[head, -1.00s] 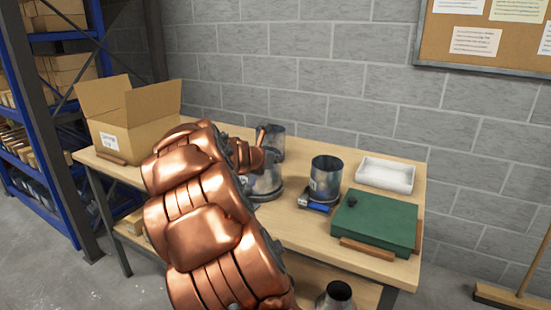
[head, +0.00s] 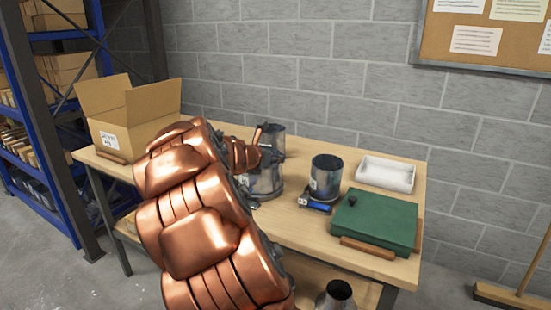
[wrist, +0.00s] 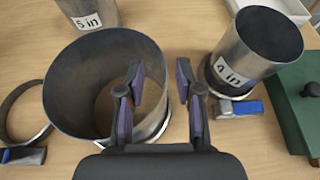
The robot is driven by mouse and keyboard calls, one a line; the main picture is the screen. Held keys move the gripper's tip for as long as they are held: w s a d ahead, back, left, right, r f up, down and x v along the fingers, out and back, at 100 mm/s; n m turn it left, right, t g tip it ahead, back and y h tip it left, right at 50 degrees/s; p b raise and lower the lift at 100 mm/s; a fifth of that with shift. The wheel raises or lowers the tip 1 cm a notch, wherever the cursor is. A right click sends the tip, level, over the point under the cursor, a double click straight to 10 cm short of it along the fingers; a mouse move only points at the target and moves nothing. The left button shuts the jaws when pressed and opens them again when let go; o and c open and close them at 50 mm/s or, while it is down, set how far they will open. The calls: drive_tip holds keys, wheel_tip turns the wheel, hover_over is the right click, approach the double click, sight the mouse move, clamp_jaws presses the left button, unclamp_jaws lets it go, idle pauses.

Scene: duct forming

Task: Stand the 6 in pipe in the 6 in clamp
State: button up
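The widest pipe, taken as the 6 in pipe (wrist: 100,82), stands upright in the wrist view, with no label showing; it also shows in the head view (head: 264,180), partly behind my arm. A bright ring edge (wrist: 163,126) shows around its foot at the right; I cannot tell whether this is the 6 in clamp. An empty ring clamp with a blue latch (wrist: 22,156) lies to its left, its size unreadable. My gripper (wrist: 160,85) is open over the pipe's right wall, left finger over its mouth, right finger outside, with a gap around the wall.
The 4 in pipe (wrist: 257,52) stands in a blue-latched clamp close to the right finger. The 5 in pipe (wrist: 88,14) stands behind. A green case (head: 374,220), white tray (head: 386,174) and cardboard box (head: 135,118) occupy the wooden table (head: 300,228).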

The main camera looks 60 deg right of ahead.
drive_tip(key=v, duration=1)
drive_tip(key=shift+a, duration=0.2)
idle(0.3)
